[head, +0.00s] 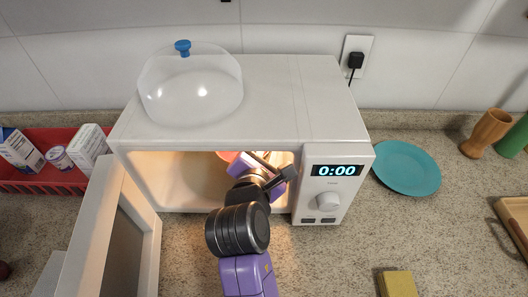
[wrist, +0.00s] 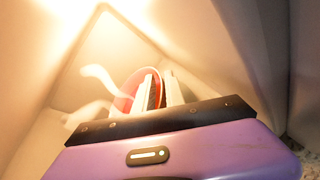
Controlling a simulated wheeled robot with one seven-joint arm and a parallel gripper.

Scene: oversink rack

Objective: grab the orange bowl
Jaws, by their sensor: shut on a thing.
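The orange bowl (head: 227,156) is inside the open, lit microwave (head: 333,200), and only a small orange-red part shows behind my gripper (head: 243,161). My arm reaches in through the front opening. In the wrist view, the rim of the bowl (wrist: 128,92) shows as a tilted reddish curve against the fingers of my gripper (wrist: 157,92). My gripper is shut on the bowl. The gripper's own body hides most of the bowl, and I cannot tell whether it touches the microwave floor.
The microwave door (head: 122,235) stands open at the left. A clear dome lid (head: 190,88) sits on top. A teal plate (head: 406,167) lies to the right, a red basket (head: 50,180) of cartons to the left. A yellow sponge (head: 398,284) lies in front right.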

